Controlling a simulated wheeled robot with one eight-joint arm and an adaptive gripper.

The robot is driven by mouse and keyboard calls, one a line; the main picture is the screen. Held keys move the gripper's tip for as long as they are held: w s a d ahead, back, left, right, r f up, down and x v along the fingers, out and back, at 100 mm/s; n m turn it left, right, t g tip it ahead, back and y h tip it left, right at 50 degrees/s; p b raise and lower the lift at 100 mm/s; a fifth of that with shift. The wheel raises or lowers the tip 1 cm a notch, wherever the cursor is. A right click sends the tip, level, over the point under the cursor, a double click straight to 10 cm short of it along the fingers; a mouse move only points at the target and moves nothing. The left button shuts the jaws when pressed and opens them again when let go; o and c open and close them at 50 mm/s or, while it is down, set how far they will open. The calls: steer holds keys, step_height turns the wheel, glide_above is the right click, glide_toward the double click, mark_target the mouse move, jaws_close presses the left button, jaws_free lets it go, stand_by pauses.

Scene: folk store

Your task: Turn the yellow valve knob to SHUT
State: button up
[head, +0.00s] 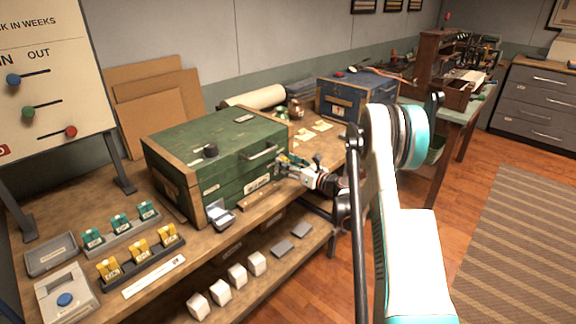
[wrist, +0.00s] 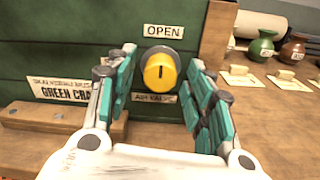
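The yellow valve knob (wrist: 160,73) is on the green chest's front (wrist: 70,45), with a dark mark running roughly upright on its face. An OPEN label (wrist: 163,31) is just above it and an AIR VALVE label (wrist: 155,98) below, partly covered. I see no SHUT label. My gripper (wrist: 162,62) is open, with one teal-padded finger on each side of the knob; a small gap shows on both sides. In the head view my gripper (head: 286,166) is at the chest's right front, and the knob cannot be made out there.
The green chest (head: 215,150) stands on a wooden bench. A wooden block (wrist: 60,118) lies left of my gripper, below the chest's label. Small vases (wrist: 263,43) and cards stand to the right. A blue chest (head: 350,95) is farther back.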

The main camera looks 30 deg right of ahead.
steer(key=c, duration=1)
steer(key=shift+n, duration=0.4)
steer(key=n, duration=1.2)
steer(key=shift+d+r+n, duration=0.1)
steer(key=shift+n, duration=0.3)
steer(key=n, duration=0.4)
